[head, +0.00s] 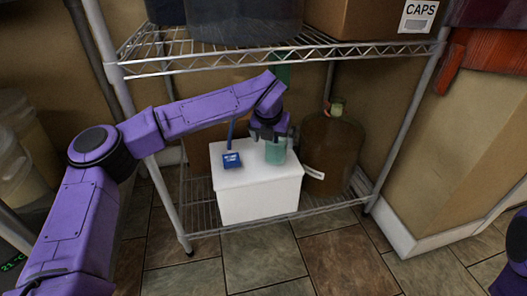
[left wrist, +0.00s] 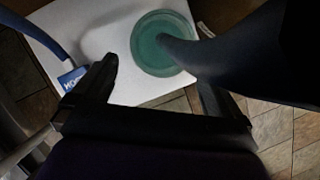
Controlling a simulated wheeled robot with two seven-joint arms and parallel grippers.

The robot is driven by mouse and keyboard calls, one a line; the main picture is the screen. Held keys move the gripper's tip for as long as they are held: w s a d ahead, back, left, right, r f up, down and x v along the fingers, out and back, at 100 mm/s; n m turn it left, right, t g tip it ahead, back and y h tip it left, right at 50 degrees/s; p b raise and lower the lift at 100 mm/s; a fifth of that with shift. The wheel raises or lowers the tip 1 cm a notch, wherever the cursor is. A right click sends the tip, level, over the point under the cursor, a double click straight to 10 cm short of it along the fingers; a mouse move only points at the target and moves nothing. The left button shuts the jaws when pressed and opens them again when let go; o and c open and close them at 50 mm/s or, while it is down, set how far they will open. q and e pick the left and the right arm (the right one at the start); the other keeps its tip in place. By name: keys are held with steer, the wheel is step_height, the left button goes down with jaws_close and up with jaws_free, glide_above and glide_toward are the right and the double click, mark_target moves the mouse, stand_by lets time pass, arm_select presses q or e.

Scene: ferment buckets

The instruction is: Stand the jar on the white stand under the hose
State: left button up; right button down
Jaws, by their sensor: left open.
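The jar (head: 276,153) is a teal, round vessel that appears to stand upright on the white stand (head: 258,197), towards its back right. In the left wrist view, the jar (left wrist: 151,57) is a green disc over the white stand (left wrist: 118,88). The blue hose (head: 232,130) hangs left of the jar, with a blue tag (head: 232,160) over the stand. My right gripper is out of view.
A brown jug (head: 332,152) stands right of the stand, close by. The wire rack's upper shelf (head: 285,52) and posts frame the space; a cardboard box (head: 370,18) sits above. Clear bins (head: 22,140) are at left. The tiled floor (head: 262,258) in front is clear.

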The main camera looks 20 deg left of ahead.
arm_select(q)
steer(key=s+p, duration=0.3)
steer(key=s, duration=0.7)
steer(key=shift+s+d+f, duration=0.15)
steer(key=shift+s+d, duration=0.05)
steer(key=shift+s, duration=0.05)
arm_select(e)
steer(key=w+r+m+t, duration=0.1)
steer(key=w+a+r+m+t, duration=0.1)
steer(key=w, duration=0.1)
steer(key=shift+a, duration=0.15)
